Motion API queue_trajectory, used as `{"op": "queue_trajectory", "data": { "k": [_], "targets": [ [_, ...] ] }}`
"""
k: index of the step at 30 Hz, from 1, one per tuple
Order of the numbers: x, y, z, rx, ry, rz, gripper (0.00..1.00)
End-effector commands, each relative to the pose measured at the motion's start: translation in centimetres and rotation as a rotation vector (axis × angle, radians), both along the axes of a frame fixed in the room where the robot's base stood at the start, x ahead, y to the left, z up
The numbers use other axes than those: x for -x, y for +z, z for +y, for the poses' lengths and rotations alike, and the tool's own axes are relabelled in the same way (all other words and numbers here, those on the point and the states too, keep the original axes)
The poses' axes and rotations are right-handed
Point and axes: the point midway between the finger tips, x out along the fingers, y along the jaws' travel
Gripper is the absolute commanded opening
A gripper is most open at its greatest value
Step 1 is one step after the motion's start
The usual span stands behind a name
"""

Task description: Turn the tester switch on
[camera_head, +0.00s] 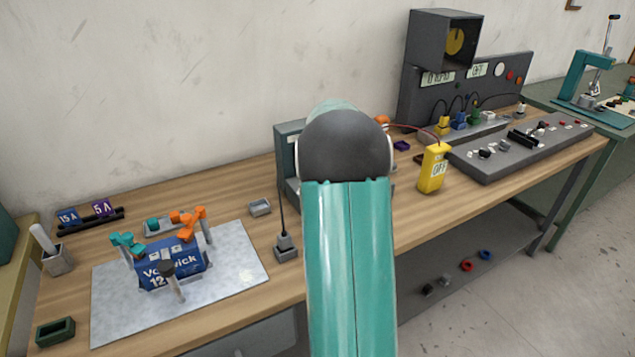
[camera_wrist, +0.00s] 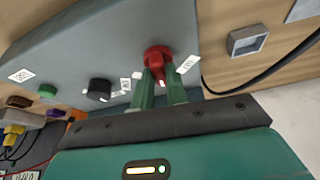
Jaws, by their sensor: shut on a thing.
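In the wrist view, a grey tester box (camera_wrist: 110,40) carries a red knob (camera_wrist: 157,53), a black knob (camera_wrist: 98,89), a green button (camera_wrist: 47,91) and small white labels too blurred to read. My gripper (camera_wrist: 161,78) has its green fingers closed around the red knob, which looks like a switch. In the head view, a grey-green box (camera_head: 284,150) shows beside my teal arm, which hides most of it, my gripper and the knob.
A small grey tray (camera_head: 260,207) and a black-cabled weight or plug (camera_head: 286,250) lie left of my arm. Further left, a blue battery (camera_head: 180,262) with orange and teal clamps stands on a metal plate (camera_head: 110,310). A grey console (camera_head: 520,145) fills the bench's right.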

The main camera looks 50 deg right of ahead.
Motion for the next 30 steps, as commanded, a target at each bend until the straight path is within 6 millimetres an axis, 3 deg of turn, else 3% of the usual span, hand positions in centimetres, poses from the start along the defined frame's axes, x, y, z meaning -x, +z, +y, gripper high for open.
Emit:
{"op": "queue_trajectory", "data": {
  "k": [18,30],
  "targets": [
    [-0.31,0.06,0.34,0.002,-0.530,0.001,0.00],
    [-0.31,0.10,0.28,0.000,-0.677,0.000,0.00]
  ]
}}
